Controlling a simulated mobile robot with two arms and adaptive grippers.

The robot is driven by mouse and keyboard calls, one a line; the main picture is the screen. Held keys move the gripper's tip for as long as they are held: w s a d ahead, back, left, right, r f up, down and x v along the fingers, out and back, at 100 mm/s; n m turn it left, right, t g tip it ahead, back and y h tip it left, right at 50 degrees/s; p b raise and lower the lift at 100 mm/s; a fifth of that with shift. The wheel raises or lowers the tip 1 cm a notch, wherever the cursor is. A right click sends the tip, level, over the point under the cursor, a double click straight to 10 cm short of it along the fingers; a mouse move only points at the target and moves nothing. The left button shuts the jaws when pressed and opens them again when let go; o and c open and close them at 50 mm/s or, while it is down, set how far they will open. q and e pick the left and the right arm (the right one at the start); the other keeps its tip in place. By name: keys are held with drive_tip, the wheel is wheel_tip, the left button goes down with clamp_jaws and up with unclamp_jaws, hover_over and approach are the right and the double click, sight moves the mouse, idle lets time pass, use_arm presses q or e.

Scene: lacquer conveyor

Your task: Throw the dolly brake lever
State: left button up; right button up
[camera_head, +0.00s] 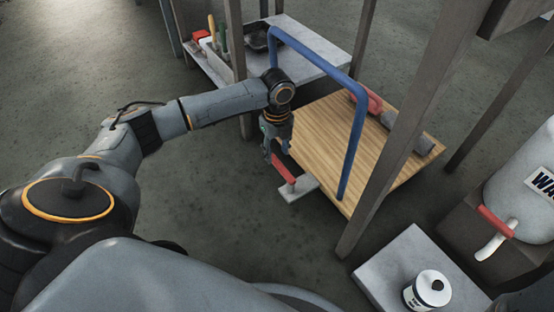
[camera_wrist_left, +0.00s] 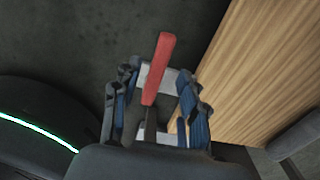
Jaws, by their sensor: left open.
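The dolly (camera_head: 330,140) has a wooden deck and a blue tube handle (camera_head: 356,125). Its red brake lever (camera_head: 284,171) stands on a pale plate (camera_head: 300,188) at the deck's near left edge. My left gripper (camera_head: 272,155) is open, just above and beside the lever in the head view. In the left wrist view the red lever (camera_wrist_left: 159,68) shows between the two open fingers (camera_wrist_left: 158,105), with the wooden deck to the right. I cannot tell whether a finger touches it. My right gripper is not in view.
A grey shelf (camera_head: 310,55) with a black tray (camera_head: 262,38) and tools stands behind. A post (camera_head: 400,120) rises in front of the dolly. A white tank (camera_head: 520,190) with a red-handled tap and a pale block (camera_head: 395,265) bearing a white can (camera_head: 427,290) are at right.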

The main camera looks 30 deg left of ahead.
sight(277, 161)
use_arm(q)
drive_tip(key=shift+f+b, duration=0.95)
drive_tip(key=shift+f, duration=0.85)
drive_tip(key=shift+c, duration=0.5)
clamp_jaws()
